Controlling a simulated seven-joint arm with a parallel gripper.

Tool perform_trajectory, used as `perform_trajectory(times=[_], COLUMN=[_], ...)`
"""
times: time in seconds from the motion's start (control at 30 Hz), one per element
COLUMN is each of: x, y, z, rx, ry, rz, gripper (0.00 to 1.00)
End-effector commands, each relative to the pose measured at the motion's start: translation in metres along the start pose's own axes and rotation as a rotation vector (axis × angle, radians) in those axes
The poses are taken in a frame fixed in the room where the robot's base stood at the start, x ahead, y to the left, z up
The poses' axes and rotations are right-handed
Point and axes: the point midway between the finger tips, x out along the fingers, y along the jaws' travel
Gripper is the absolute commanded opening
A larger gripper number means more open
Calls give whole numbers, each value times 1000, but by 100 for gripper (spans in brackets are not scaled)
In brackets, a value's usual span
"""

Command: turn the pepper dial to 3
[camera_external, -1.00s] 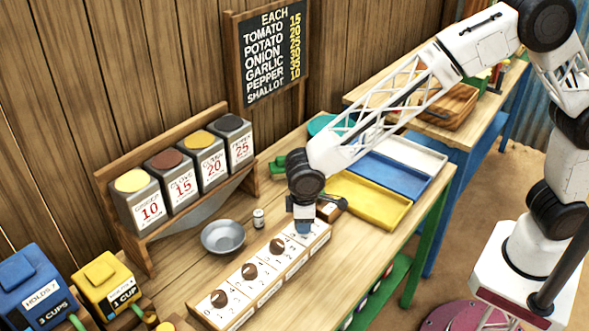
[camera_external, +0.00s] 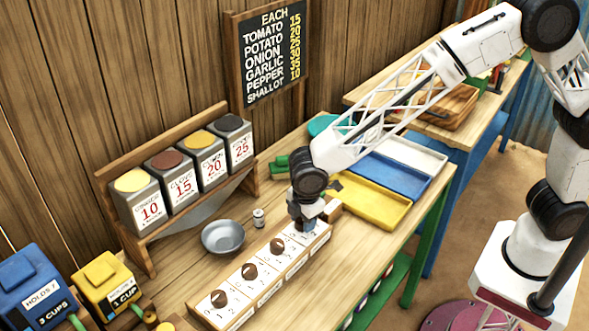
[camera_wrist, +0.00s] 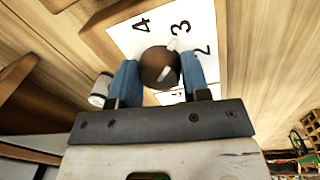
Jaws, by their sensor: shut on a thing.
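A long white dial board (camera_external: 232,311) lies on the table with several round brown knobs in a row. My gripper (camera_external: 303,228) is down at the knob on the right end, which it hides in the external view. In the wrist view, my gripper's blue fingers (camera_wrist: 160,80) are shut on this brown knob (camera_wrist: 157,62), one on each side. I take it to be the pepper dial; its label cannot be read. Its white mark points toward the printed 3 (camera_wrist: 180,28). The 4 (camera_wrist: 142,26) and the 2 (camera_wrist: 203,50) are on either side.
A grey metal bowl (camera_external: 222,237) and a small shaker (camera_external: 258,218) stand behind the board. The pepper bin (camera_external: 236,150) is at the right end of the bin rack. Yellow (camera_external: 368,202) and blue (camera_external: 394,177) trays lie to the right.

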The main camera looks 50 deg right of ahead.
Motion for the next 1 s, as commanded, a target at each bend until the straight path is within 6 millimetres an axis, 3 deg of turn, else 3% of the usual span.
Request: perform_trajectory(times=[0.37,0.4,0.57,1.0], x=[-1,-1,-1,-6], y=[1,1,1,0], z=[-1,-1,0,0], rx=[-5,-5,-5,-4], ry=[3,3,2,1], rz=[2,2,1,0], gripper=[19,46,68,68])
